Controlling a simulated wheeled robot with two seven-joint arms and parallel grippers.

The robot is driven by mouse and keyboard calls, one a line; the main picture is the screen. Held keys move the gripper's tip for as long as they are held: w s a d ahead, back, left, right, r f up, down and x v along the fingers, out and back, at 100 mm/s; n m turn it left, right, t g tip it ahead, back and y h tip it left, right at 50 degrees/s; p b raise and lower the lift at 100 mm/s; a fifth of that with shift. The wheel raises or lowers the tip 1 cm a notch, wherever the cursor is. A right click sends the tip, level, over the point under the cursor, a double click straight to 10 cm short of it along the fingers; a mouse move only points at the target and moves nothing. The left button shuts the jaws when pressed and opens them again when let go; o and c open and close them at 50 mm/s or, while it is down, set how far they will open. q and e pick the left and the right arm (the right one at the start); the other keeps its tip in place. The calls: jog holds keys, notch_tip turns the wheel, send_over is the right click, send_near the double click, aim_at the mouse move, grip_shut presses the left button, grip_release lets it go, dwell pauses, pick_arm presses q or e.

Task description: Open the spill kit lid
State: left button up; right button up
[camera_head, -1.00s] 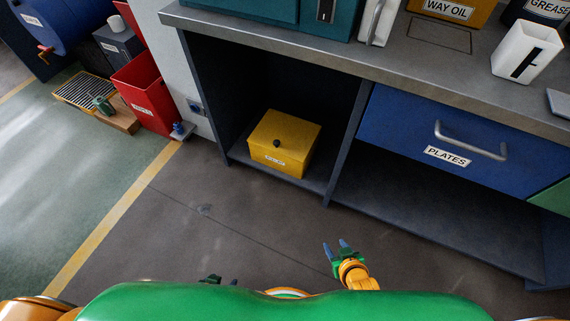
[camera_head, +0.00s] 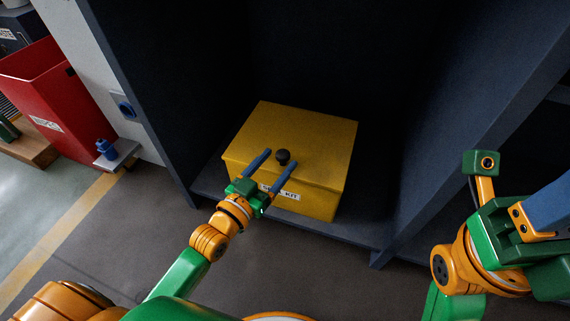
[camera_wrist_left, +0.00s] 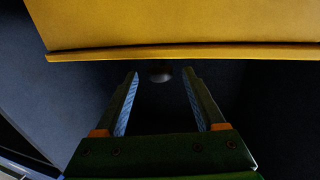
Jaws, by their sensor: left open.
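The yellow spill kit box (camera_head: 310,135) sits on the low shelf of an open bench bay, its lid down. A dark round knob (camera_head: 283,156) is near the lid's front edge, above a white label (camera_head: 279,191) partly covered by my gripper. My left gripper (camera_head: 281,159) is open, its two blue fingers reaching either side of the knob; contact cannot be told. My right gripper (camera_head: 548,208) is at the right edge, partly cut off.
Dark bay walls stand left and right of the box, with the shelf's front edge (camera_head: 330,238) below it. A red bin (camera_head: 50,95) and a small blue object (camera_head: 106,149) on a ledge are at left. The floor in front is clear.

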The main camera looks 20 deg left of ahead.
pick_arm(q)
jog(key=shift+b+x, duration=0.45)
jog(key=shift+x, duration=1.1)
jog(key=shift+c, duration=0.2)
grip_shut()
